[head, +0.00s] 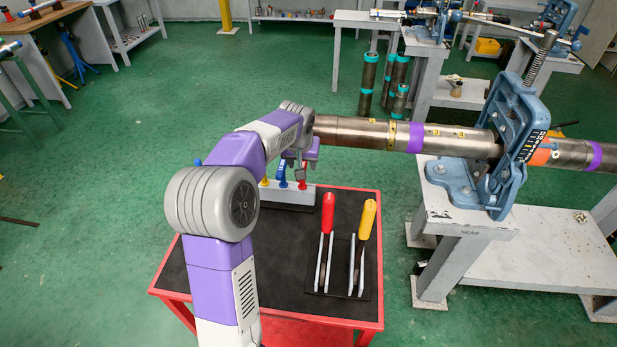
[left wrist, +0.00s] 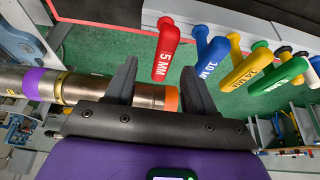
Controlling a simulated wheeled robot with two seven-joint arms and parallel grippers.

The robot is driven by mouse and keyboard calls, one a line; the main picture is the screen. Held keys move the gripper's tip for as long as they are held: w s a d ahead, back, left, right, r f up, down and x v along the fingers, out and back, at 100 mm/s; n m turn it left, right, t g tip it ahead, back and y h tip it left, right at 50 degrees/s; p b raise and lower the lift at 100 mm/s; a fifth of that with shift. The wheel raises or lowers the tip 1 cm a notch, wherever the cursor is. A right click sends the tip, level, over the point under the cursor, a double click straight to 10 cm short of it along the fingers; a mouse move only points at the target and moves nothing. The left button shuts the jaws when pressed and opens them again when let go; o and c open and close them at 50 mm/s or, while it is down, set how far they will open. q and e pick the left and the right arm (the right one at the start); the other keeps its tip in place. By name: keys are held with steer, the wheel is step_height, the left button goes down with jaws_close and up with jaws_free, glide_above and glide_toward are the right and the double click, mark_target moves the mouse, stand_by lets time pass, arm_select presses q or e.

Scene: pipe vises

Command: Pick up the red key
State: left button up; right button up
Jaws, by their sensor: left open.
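The red key (left wrist: 166,50), marked 5 MM, stands at the end of a row of coloured keys in the left wrist view. In the head view the red key (head: 303,178) sits in a pale holder (head: 294,196) on the cart, partly hidden by my arm. My left gripper (left wrist: 159,66) is open, its two dark fingers on either side of the red key's handle in the picture. I cannot tell how far apart they are in depth; no grip shows. In the head view my left gripper (head: 301,165) is just above the holder. My right gripper is not in view.
A blue key (left wrist: 212,58) stands beside the red one, with yellow and green keys beyond. A pipe (head: 365,132) clamped in a blue vise (head: 510,130) extends close to my left wrist. Red-handled (head: 328,215) and yellow-handled (head: 367,220) tools lie on the red-edged cart (head: 225,330).

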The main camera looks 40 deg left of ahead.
arm_select(q)
steer(key=shift+w+f, duration=0.2)
steer(key=shift+f, duration=0.25)
steer(key=shift+w+a+f+b, duration=0.15)
steer(key=shift+f+b, duration=0.25)
steer(key=shift+f, duration=0.25)
steer(key=b+x, duration=0.2)
steer(key=x, duration=0.4)
steer(key=shift+a, duration=0.2)
steer(key=shift+r, duration=0.1)
steer(key=shift+c, duration=0.4)
jaws_close()
